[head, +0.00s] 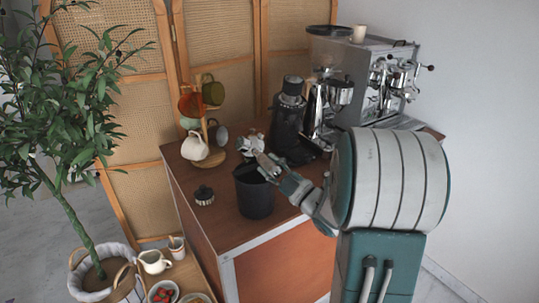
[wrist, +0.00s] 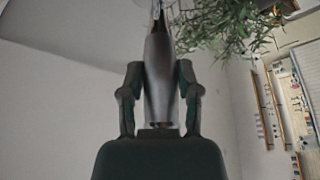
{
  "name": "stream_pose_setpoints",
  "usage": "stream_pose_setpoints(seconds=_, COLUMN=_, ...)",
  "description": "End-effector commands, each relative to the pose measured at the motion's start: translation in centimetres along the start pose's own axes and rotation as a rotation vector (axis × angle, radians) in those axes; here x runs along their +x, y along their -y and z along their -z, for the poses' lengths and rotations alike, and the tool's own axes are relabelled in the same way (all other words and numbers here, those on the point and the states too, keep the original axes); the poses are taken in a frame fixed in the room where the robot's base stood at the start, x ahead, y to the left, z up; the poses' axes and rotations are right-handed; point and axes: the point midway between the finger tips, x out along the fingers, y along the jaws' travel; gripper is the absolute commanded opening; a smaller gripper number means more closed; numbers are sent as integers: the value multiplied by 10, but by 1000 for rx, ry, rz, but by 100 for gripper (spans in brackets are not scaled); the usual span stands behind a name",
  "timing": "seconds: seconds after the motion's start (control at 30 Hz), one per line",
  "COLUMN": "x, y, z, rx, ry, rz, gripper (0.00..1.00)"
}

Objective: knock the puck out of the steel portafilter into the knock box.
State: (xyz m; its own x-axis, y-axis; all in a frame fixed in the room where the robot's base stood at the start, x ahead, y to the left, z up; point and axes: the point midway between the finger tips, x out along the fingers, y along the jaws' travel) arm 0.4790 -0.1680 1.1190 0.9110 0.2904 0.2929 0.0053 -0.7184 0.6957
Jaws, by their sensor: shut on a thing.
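The steel portafilter (wrist: 159,75) is held by its handle between the two fingers of my gripper (wrist: 160,82) in the wrist view. In the head view my gripper (head: 273,168) is at the back rim of the knock box, with a bright metal part of the portafilter (head: 250,145) beyond it. The knock box (head: 255,197) is a dark, open-topped bucket upright on the wooden cart top. The portafilter appears above or just behind its opening; I cannot tell whether they touch. The puck is not visible, and the inside of the box is mostly hidden.
A small dark tamper-like piece (head: 204,195) stands left of the box. A mug tree (head: 212,140) with several mugs is behind it. A black grinder (head: 289,120) and an espresso machine (head: 375,85) stand at the back right. A plant (head: 75,130) is at left. The front cart corner is clear.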

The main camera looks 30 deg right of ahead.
Motion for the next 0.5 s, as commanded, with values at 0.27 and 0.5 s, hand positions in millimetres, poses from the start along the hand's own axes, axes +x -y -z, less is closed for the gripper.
stream_pose_setpoints(seconds=0.27, x=2, y=-5, z=5, rx=-7, ry=-6, rz=-4, gripper=0)
stream_pose_setpoints(seconds=0.5, x=9, y=-21, z=20, rx=-4, ry=-5, rz=-3, gripper=0)
